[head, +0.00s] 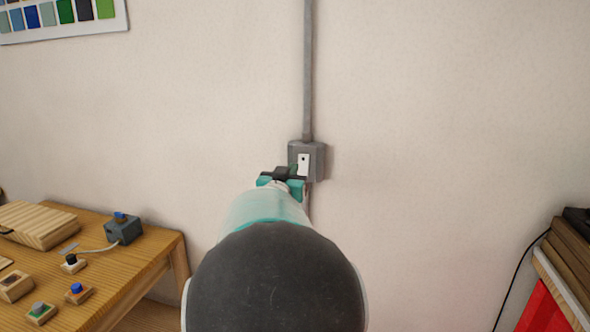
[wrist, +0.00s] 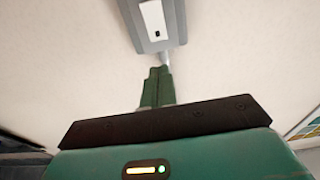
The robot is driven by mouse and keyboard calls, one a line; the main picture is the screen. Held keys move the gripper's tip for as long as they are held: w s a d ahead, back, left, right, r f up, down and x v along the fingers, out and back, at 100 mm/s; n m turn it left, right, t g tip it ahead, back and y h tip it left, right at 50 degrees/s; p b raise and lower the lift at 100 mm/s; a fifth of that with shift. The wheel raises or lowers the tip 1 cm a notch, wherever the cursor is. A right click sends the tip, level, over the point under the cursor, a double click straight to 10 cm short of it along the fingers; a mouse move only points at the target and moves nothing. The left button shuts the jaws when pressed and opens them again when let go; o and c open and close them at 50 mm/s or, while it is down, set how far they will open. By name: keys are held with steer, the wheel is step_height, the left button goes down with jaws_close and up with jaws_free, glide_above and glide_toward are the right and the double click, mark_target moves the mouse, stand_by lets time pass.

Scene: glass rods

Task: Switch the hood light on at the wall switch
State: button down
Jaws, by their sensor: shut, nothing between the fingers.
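The wall switch is a grey box (head: 318,152) with a white plate (head: 304,163), fixed to the wall below a grey conduit. In the wrist view the switch box (wrist: 158,45) is at the top, with its white plate (wrist: 155,20) and a small dark slot or toggle on it. My gripper (head: 290,171) is shut and empty, in front of the lower left of the box in the head view. In the wrist view the closed green fingers (wrist: 159,72) point at the box's edge. I cannot tell whether they touch it. The hood light is not in view.
A wooden table (head: 150,245) at the lower left holds a grey box with a blue knob (head: 123,229), a wooden slatted block (head: 37,224) and several small knobbed blocks. A wooden shelf unit (head: 573,262) stands at the right. A colour chart (head: 62,18) hangs at the upper left.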

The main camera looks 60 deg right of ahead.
steer(key=a, duration=0.3)
steer(key=s+a, duration=0.1)
steer(key=shift+a+r, duration=0.4)
steer(key=shift+w, duration=0.1)
steer(key=w+a+f+n+t+y, duration=0.25)
steer(key=w+a+y, duration=0.2)
steer(key=a, duration=0.55)
steer(key=w+a+f+n+t+y, duration=0.1)
steer(key=w+a+n+t+y, duration=0.4)
steer(key=a, duration=0.4)
steer(key=w+a+f+n+t+y, duration=0.2)
steer(key=w+a+n+y, duration=0.15)
steer(key=w+a, duration=0.45)
steer(key=s+a+f+n+g+y, duration=0.2)
steer(key=s+a+f+y, duration=0.15)
steer(key=a, duration=0.55)
steer(key=s+a+f+n+g+y, duration=0.15)
steer(key=s+a, duration=0.25)
steer(key=a, duration=0.4)
steer(key=s+a+f+n+g, duration=0.1)
steer(key=s+a+f, duration=0.1)
steer(key=s, duration=0.2)
steer(key=s+a+f+g+y, duration=0.1)
steer(key=s+a+f+g, duration=0.1)
steer(key=s+a, duration=0.1)
steer(key=shift+s+f+n, duration=0.25)
steer(key=shift+s+n, duration=0.1)
steer(key=shift+s, duration=0.45)
steer(key=shift+d, duration=0.25)
